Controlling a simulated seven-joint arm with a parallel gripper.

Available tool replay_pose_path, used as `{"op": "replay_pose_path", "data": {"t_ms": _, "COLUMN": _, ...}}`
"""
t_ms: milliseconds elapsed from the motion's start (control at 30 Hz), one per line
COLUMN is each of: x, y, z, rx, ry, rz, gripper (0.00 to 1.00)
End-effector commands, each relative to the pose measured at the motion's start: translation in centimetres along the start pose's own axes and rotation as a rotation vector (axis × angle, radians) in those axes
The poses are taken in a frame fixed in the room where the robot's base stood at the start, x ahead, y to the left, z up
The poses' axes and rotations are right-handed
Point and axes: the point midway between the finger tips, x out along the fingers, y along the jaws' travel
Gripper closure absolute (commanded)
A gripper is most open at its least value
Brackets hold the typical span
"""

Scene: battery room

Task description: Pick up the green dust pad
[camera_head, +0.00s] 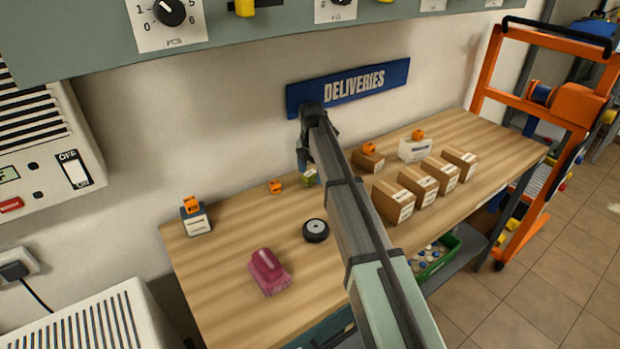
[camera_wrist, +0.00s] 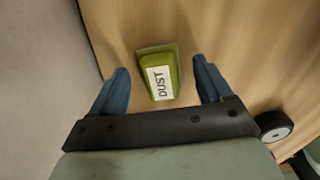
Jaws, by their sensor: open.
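The green dust pad (camera_wrist: 160,73) lies on the wooden table, with a white label reading DUST, in the wrist view. It sits between and a little beyond the two blue fingers of my gripper (camera_wrist: 161,90), which are open and apart from it. In the head view only a small green part of the pad (camera_head: 309,177) shows beside my arm, which hides the rest. My gripper (camera_head: 303,150) in the head view points down at the back of the table; its fingertips are mostly hidden there.
Several cardboard boxes (camera_head: 393,202) stand to the right. The wall with a DELIVERIES sign (camera_head: 350,87) is close behind.

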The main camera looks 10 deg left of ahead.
Motion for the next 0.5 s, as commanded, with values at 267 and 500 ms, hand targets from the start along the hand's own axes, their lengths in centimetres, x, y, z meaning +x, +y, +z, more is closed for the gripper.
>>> {"op": "replay_pose_path", "data": {"t_ms": 267, "x": 0.73, "y": 0.0, "z": 0.0, "rx": 0.0, "ry": 0.0, "rz": 0.0, "gripper": 0.21}}
{"op": "replay_pose_path", "data": {"t_ms": 500, "x": 0.71, "y": 0.01, "z": 0.01, "rx": 0.0, "ry": 0.0, "rz": 0.0, "gripper": 0.41}}
